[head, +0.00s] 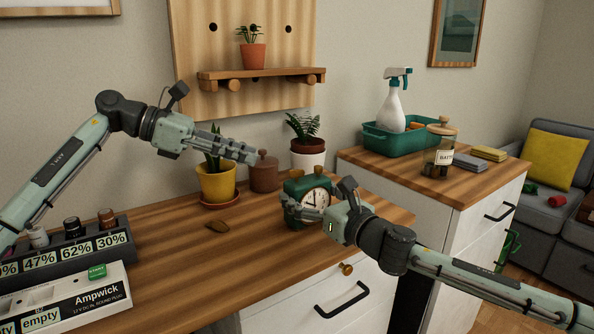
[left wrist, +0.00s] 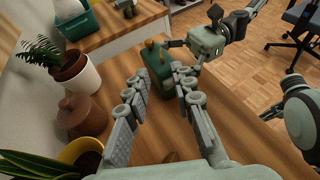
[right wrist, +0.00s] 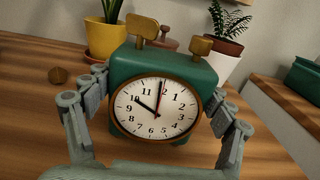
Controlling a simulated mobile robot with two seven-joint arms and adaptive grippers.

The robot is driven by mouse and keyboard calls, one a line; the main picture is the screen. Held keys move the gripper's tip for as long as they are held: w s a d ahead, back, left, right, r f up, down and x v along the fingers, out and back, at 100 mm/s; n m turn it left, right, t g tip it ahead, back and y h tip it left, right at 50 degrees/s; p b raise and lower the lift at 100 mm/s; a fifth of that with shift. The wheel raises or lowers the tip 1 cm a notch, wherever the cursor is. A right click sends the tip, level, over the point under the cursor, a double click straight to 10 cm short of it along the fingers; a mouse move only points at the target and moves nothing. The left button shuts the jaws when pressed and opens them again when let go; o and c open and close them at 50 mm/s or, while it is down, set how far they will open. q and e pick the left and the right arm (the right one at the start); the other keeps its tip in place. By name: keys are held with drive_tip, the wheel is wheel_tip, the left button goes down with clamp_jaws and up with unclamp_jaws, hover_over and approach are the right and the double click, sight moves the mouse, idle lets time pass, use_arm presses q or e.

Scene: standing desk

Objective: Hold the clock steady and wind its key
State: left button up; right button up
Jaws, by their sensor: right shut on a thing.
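The green clock (head: 295,187) stands upright on the desk, its white face (right wrist: 155,106) towards my right wrist camera. On its top are a flat brass piece that looks like the key (right wrist: 142,27) and a brass knob (right wrist: 201,47). My right gripper (head: 308,205) is shut on the clock, one finger at each side of the case. My left gripper (head: 252,155) is open and empty, in the air above the desk, left of and higher than the clock. In the left wrist view the clock (left wrist: 157,70) shows beyond the parted left fingertips (left wrist: 158,80).
A brown lidded pot (head: 264,174), a yellow plant pot (head: 216,183) and a white plant pot (head: 308,157) stand behind. A small brown object (head: 216,226) lies on the desk (head: 190,265). A battery rack (head: 75,250) is at left. The desk's middle is mostly clear.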

sight(297, 171)
use_arm(q)
drive_tip(key=x, duration=1.1)
drive_tip(key=shift+d+f, duration=0.2)
drive_tip(key=shift+d, duration=0.15)
drive_tip(key=shift+c, duration=0.2)
clamp_jaws()
